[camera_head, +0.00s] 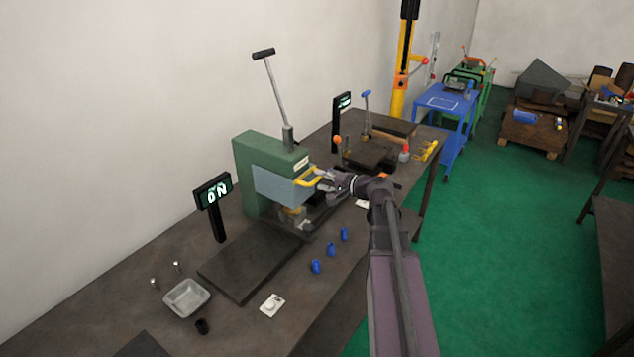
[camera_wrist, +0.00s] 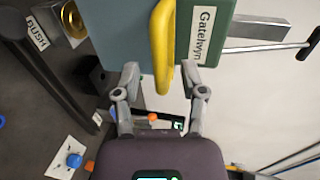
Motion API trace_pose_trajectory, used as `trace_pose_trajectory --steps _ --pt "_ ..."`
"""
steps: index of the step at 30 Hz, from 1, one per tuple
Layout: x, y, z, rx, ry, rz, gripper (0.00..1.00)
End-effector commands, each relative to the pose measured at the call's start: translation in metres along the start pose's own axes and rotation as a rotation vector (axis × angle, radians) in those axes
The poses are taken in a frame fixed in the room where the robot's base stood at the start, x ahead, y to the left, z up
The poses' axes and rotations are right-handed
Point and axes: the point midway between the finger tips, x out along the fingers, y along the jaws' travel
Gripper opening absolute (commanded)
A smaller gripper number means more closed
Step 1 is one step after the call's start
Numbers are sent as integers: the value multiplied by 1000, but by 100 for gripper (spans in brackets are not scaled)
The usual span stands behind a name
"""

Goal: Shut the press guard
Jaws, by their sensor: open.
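The green press (camera_head: 260,165) stands on the workbench, with a long lever rising from its top. Its guard is a blue-grey panel (camera_head: 275,187) across the upper front, with a yellow handle (camera_head: 308,178) on its face. The work area below the panel (camera_head: 293,216) is exposed. My gripper (camera_head: 324,180) is at the handle. In the wrist view my gripper (camera_wrist: 160,76) is open, with one finger on each side of the yellow handle (camera_wrist: 162,45). Gaps to the handle seem to show; contact cannot be told. The guard (camera_wrist: 120,30) fills the upper middle there.
A lit "ON" display (camera_head: 214,192) stands left of the press. A dark plate (camera_head: 250,264), a metal tray (camera_head: 187,298) and several blue parts (camera_head: 330,249) are on the bench (camera_head: 130,325). A second station with a dark plate (camera_head: 368,156) lies behind my gripper.

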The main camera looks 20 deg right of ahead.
Motion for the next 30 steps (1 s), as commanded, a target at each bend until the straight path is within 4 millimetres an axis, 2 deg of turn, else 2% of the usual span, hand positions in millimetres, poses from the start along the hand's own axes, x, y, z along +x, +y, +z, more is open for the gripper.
trace_pose_trajectory --steps 6,17,20,23,30 --pt "16 0 0 1 -1 0 54" --pt "19 0 1 0 -1 0 54" --pt "19 0 1 0 -1 0 30" --pt "19 0 1 0 -1 0 0" --pt "20 0 1 1 -1 -1 0"
